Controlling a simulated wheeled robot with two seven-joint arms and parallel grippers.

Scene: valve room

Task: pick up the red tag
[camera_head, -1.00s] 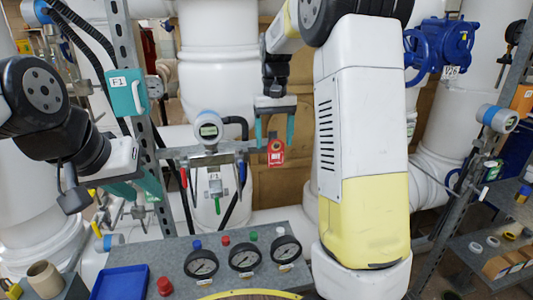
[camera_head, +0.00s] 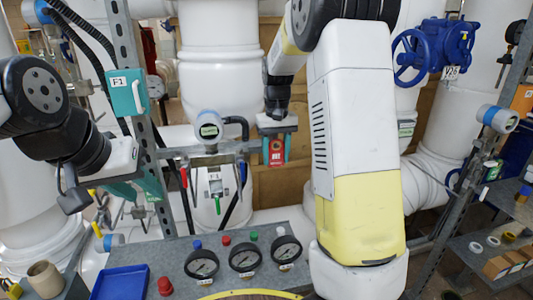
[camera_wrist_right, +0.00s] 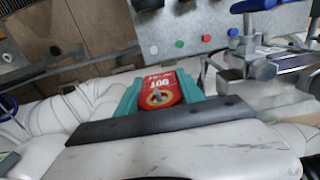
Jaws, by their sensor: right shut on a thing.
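The red tag (camera_head: 276,153) with white lettering is in the middle of the head view, at the right end of a metal crossbar. My right gripper (camera_head: 275,149) points down with its teal fingers on both sides of the tag, shut on it. In the right wrist view the tag (camera_wrist_right: 159,90) sits between the teal fingers. Whether the tag still touches its hanger is hidden. My left gripper (camera_head: 139,190) is at the left by the metal post, and its finger gap is unclear.
A gauge panel (camera_head: 225,238) with several knobs, a blue tray (camera_head: 121,282) and a beige cup (camera_head: 44,277) are in front. Tools hang from the crossbar (camera_head: 190,150) left of the tag. A blue valve wheel (camera_head: 409,57) is at the right.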

